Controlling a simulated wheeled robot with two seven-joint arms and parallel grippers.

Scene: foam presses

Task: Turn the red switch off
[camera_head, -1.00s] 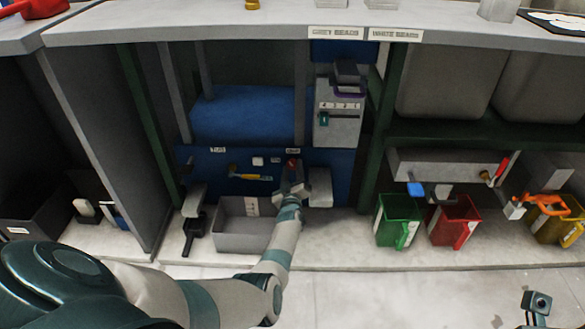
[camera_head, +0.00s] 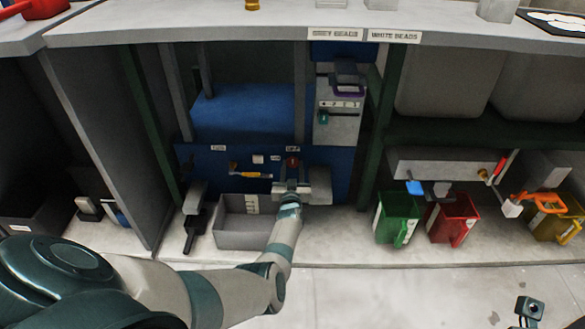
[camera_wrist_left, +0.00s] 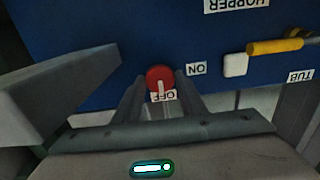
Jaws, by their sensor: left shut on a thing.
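The red switch (camera_wrist_left: 158,76) is a round red knob on a blue panel (camera_wrist_left: 120,25). It also shows small in the head view (camera_head: 292,162), just beyond the gripper. The white mark on the knob points toward the OFF label (camera_wrist_left: 164,96); the ON label (camera_wrist_left: 196,68) is off to its right in the wrist view. My left gripper (camera_wrist_left: 160,82) has its fingers on either side of the knob and is shut on it. In the head view, my left gripper (camera_head: 292,180) is in front of the panel. My right gripper's fingers are not seen.
A yellow-handled lever (camera_wrist_left: 275,47) and a white button (camera_wrist_left: 236,65) are on the panel near the switch. A grey block (camera_head: 319,186) juts out close beside my gripper. A grey tub (camera_head: 240,235) stands below. Green (camera_head: 398,215) and red (camera_head: 455,215) bins stand right.

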